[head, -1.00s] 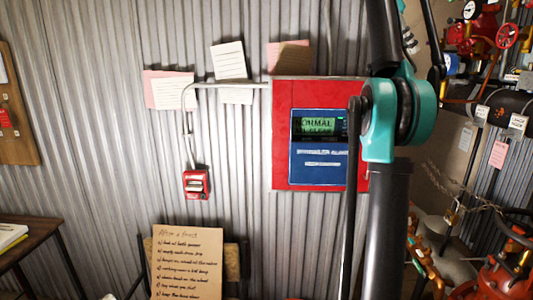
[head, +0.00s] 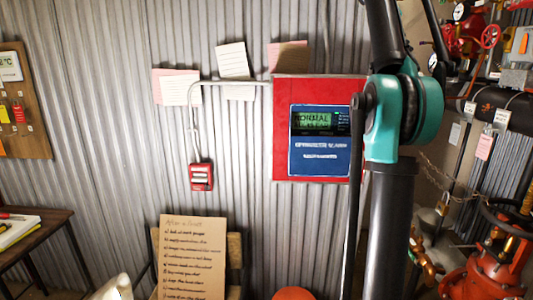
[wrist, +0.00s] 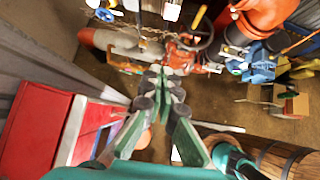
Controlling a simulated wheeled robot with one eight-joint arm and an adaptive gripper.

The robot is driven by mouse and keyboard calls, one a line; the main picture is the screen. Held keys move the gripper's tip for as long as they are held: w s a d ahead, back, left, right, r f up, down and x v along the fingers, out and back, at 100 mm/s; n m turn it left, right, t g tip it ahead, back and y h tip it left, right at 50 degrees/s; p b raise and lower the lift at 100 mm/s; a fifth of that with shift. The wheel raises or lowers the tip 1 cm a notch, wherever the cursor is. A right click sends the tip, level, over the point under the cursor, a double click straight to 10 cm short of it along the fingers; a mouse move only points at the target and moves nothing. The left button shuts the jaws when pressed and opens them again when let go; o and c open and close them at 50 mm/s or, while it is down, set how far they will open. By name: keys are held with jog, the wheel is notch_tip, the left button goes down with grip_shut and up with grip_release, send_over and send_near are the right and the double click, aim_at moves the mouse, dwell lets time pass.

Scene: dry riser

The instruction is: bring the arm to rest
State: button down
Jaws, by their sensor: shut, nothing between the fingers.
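My arm stands upright across the right of the head view, with its teal joint in front of the right edge of the red alarm panel (head: 281,130). My gripper is outside the head view. In the wrist view my gripper (wrist: 165,78) points away from the camera, its green and dark fingers closed together at the tips, with nothing held. It hangs in the air over the brown floor (wrist: 125,85), apart from the red valve pipework (wrist: 190,55) beyond it. The side of a red box (wrist: 35,130) shows at left in the wrist view.
Red valves and pipes (head: 495,260) with a chain (head: 450,190) fill the right side. A wooden table (head: 40,235) stands at left. A handwritten cardboard sign (head: 192,258) leans on a chair below a red call point (head: 201,177). A wooden barrel (wrist: 280,155) is at lower right.

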jog(key=w+a+f+m+t+y, duration=0.15)
jog(key=a+f+m, duration=0.4)
jog(key=f, duration=1.05)
jog(key=a+f+m+t+y, duration=0.1)
jog(key=a+f+m+y, duration=0.4)
jog(key=f, duration=1.2)
jog(key=s+a+f+m, duration=0.2)
jog(key=s+a+f, duration=0.2)
jog(key=s+f, duration=0.4)
jog(key=s+a+f+m+y, duration=0.1)
jog(key=s+a+f+m, duration=0.2)
jog(key=s+f, duration=0.5)
jog(key=s+a+f+m, duration=0.2)
jog(key=s+a+f, duration=0.3)
jog(key=f, duration=1)
jog(key=s+t, duration=0.1)
jog(key=s, duration=0.2)
jog(key=shift+s+f+y, duration=0.25)
jog(key=shift+s+y, duration=0.1)
jog(key=shift+s, duration=0.05)
jog(key=c, duration=2.2)
grip_release()
jog(key=shift+m, duration=0.25)
